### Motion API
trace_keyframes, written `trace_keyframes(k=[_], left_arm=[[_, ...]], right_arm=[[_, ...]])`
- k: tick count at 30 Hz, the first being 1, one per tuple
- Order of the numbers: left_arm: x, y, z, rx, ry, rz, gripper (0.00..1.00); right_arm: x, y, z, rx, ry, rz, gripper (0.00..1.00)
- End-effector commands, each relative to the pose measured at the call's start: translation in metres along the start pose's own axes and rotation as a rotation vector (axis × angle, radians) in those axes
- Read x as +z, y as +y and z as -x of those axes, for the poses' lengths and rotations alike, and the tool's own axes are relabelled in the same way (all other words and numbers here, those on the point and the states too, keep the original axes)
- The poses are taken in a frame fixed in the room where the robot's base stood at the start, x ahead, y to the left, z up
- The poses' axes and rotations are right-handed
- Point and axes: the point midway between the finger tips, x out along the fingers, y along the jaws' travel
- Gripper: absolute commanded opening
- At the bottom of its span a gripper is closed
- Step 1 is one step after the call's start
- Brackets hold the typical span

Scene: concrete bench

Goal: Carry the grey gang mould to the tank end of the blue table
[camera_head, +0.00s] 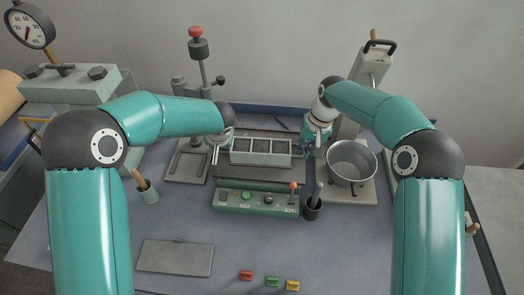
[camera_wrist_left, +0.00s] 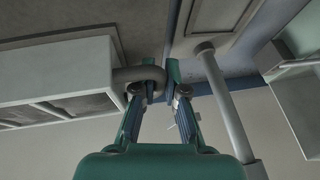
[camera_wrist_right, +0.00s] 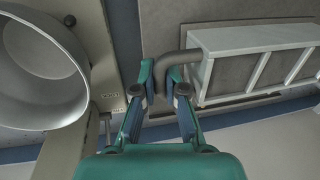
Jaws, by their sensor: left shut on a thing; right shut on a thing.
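The grey gang mould (camera_head: 260,146) is a long open box with several compartments, at the back middle of the bench in the head view. My left gripper (camera_head: 222,145) is at its left end; in the left wrist view its fingers (camera_wrist_left: 158,88) are shut on the dark loop handle (camera_wrist_left: 138,74) of the mould (camera_wrist_left: 60,80). My right gripper (camera_head: 308,142) is at its right end; in the right wrist view its fingers (camera_wrist_right: 166,82) are shut on the other handle (camera_wrist_right: 180,58) of the mould (camera_wrist_right: 245,45). Whether the mould touches the surface below is unclear.
A steel bowl (camera_head: 351,163) on a scale stands right of the mould. A green control box (camera_head: 256,199) and a black cup (camera_head: 312,206) are in front. A stand with a red knob (camera_head: 196,33) rises behind left. A flat plate (camera_head: 176,257) and small coloured blocks (camera_head: 271,281) lie nearer.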

Motion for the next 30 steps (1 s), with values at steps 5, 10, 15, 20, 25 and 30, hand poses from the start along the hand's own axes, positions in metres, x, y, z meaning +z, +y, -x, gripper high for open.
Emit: trace_keyframes(k=[5, 10, 15, 20, 25, 30], left_arm=[[0.000, 0.000, 0.000, 0.000, 0.000, 0.000, 0.00], [0.000, 0.000, 0.000, 0.000, -0.001, 0.000, 0.00], [-0.003, -0.001, 0.004, 0.000, 0.005, 0.001, 0.00], [-0.005, -0.002, 0.009, 0.000, 0.005, 0.001, 0.00], [-0.009, -0.005, 0.021, 0.000, 0.005, 0.001, 0.00], [-0.015, -0.008, 0.034, 0.000, 0.005, 0.001, 0.00]], right_arm=[[0.000, 0.000, 0.000, 0.000, 0.000, 0.000, 0.00], [0.000, 0.000, 0.000, 0.000, 0.000, 0.000, 0.00], [-0.001, -0.001, 0.005, -0.002, 0.006, 0.000, 0.00], [-0.002, -0.003, 0.011, -0.002, 0.006, 0.001, 0.00], [-0.002, -0.005, 0.023, -0.002, 0.007, 0.001, 0.00], [-0.002, -0.008, 0.037, -0.002, 0.007, 0.001, 0.00]])
